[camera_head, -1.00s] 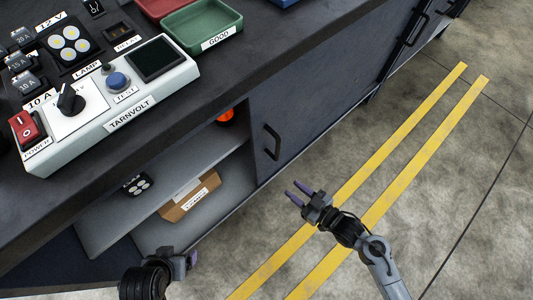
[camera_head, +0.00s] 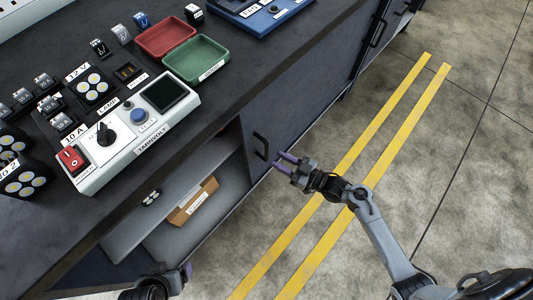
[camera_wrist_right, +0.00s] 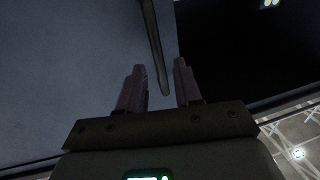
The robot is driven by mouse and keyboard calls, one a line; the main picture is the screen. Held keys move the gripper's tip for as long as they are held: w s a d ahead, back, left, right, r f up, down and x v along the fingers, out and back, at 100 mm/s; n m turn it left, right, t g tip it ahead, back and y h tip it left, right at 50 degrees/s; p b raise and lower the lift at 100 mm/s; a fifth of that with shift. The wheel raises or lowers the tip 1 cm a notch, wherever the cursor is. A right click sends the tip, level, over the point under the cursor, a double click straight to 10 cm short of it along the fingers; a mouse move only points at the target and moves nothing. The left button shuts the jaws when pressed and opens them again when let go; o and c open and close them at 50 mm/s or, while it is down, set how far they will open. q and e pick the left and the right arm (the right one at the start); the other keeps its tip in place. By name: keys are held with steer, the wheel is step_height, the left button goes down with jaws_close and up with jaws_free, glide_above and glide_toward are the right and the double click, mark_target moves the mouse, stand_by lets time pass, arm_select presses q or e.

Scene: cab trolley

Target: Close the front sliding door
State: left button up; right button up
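The front sliding door (camera_head: 290,110) is a dark grey panel under the worktop, with a black bar handle (camera_head: 260,145) near its left edge. The cabinet opening to the left of it is uncovered. My right gripper (camera_head: 281,160) is open, its purple fingers pointing at the handle from just right of it. In the right wrist view the handle (camera_wrist_right: 154,45) runs down to between the tips of the two spread fingers (camera_wrist_right: 158,88); I cannot tell whether they touch it. My left gripper (camera_head: 186,271) shows only partly at the bottom, below the opening; its fingers are unclear.
Inside the opening, a shelf (camera_head: 165,188) holds a small dark lamp block, and a cardboard box (camera_head: 192,203) lies below. A white tester (camera_head: 135,130), a red tray (camera_head: 166,38) and a green tray (camera_head: 197,60) stand on the worktop.

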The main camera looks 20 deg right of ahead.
mark_target(267, 153)
steer(key=shift+b+x, duration=0.95)
steer(key=shift+x, duration=2.1)
steer(key=shift+d+r, duration=0.1)
jaws_close()
